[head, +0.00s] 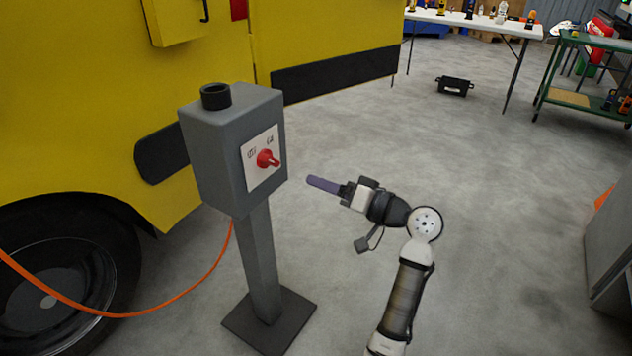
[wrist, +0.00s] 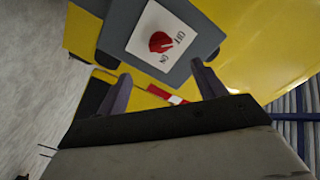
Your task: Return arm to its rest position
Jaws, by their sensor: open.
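My arm reaches up from the bottom of the head view, and my gripper (head: 322,184) points left toward a grey switch box (head: 215,150) on a post. The gripper is apart from the box, with floor showing between them. The box carries a white plate with a red rotary knob (head: 267,158) and printed marks. In the wrist view, my gripper (wrist: 160,90) shows two purple fingers spread apart with nothing between them. The red knob (wrist: 160,42) is beyond the fingertips, on the plate marked OFF and ON.
A yellow vehicle (head: 330,35) with a black tyre (head: 60,260) stands behind the box. An orange hose (head: 170,300) runs past the post. A grey cabinet (head: 612,245) is at the right edge. A white table (head: 470,20) and green cart (head: 580,98) stand farther back. Open floor lies between.

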